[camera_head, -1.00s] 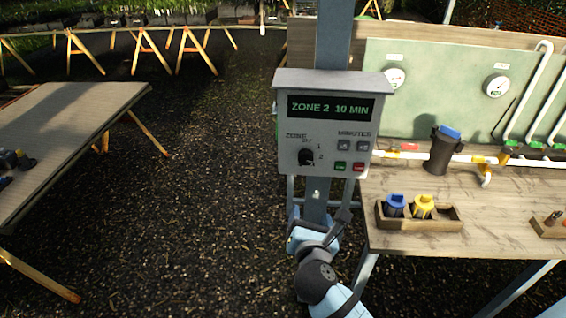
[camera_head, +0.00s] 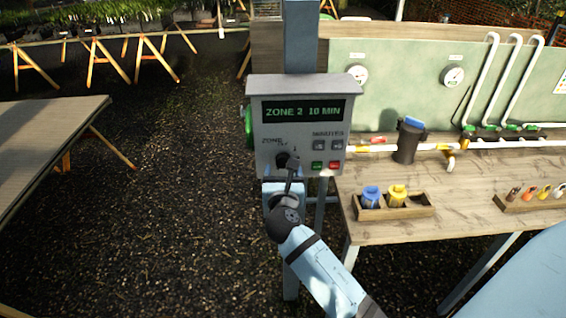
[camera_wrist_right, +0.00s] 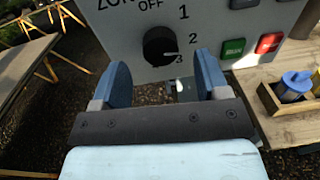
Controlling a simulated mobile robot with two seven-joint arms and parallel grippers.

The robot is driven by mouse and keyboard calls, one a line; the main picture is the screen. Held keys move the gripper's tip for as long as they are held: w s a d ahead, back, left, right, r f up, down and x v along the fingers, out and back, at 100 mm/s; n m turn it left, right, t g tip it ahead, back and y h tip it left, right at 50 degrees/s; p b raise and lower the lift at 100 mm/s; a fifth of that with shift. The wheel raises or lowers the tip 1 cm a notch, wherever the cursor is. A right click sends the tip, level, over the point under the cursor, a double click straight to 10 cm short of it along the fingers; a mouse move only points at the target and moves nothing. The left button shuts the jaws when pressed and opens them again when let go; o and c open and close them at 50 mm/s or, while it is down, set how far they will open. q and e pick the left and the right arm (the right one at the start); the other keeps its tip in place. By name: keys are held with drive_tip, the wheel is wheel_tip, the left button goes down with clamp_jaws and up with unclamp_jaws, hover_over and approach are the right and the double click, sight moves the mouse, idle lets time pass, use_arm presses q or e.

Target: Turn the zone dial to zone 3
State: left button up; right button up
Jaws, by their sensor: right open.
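The zone dial (camera_wrist_right: 160,46) is a round black knob on the grey control box, with OFF, 1, 2 and 3 printed around it. In the head view the dial (camera_head: 281,159) is partly covered by my right gripper (camera_head: 290,172). The green display (camera_head: 303,109) reads ZONE 2 10 MIN. A small white mark shows on the knob's lower right, towards the 2 and 3. In the right wrist view my right gripper (camera_wrist_right: 163,78) is open and empty. Its blue fingers stand left and right, just below and short of the knob. My left gripper is not in view.
Green and red buttons (camera_head: 334,165) sit right of the dial. A workbench (camera_head: 450,215) stands to the right with a wooden tray (camera_head: 410,212) holding blue and yellow parts. Another table (camera_head: 40,150) is at the left. Gravel floor between is clear.

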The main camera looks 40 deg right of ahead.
sight(283, 163)
drive_tip(key=shift+x, duration=1.5)
drive_tip(key=shift+c, duration=0.2)
drive_tip(key=c, duration=0.9)
drive_tip(key=shift+m, duration=0.3)
drive_tip(key=m+p, duration=0.1)
drive_tip(key=m, duration=0.2)
drive_tip(key=shift+m, duration=0.3)
drive_tip(key=m, duration=0.5)
drive_tip(key=shift+s+d+y+b, duration=0.1)
drive_tip(key=shift+y+b, duration=0.2)
drive_tip(key=shift+m, duration=0.3)
